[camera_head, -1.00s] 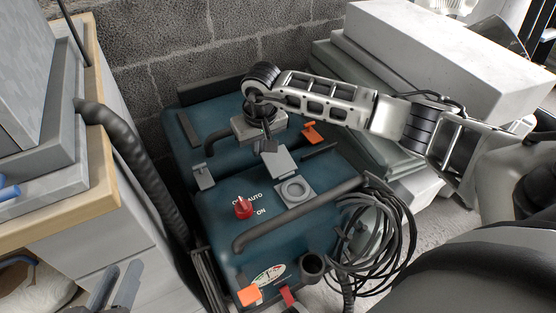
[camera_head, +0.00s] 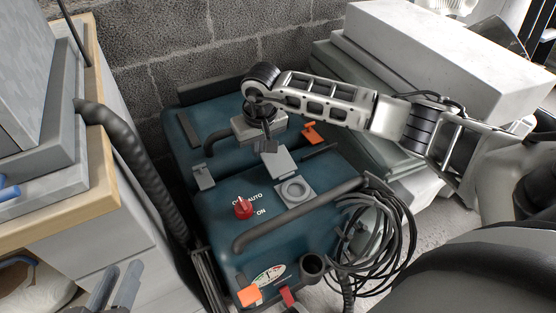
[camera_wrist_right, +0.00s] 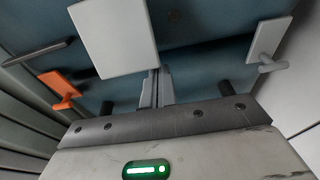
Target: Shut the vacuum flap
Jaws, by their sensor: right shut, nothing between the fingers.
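The vacuum (camera_head: 222,207) is a dark teal box below me. Its flap (camera_head: 279,163) is a light grey square plate standing tilted open behind a grey round socket (camera_head: 294,190). The flap also shows large in the right wrist view (camera_wrist_right: 113,38). My right gripper (camera_head: 267,147) is shut and empty, pointing down right at the flap's back edge. In the wrist view its fingers (camera_wrist_right: 155,88) are together near the flap's lower edge; I cannot tell whether they touch it. My left gripper (camera_head: 115,288) is open and empty at the bottom left, away from the vacuum.
A red knob (camera_head: 243,207) sits left of the socket, and a grey handle bar (camera_head: 298,213) crosses in front. Orange (camera_head: 313,133) and grey (camera_head: 203,177) latches flank the lid. A black hose (camera_head: 130,155) runs at left; coiled cable (camera_head: 378,235) hangs at right.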

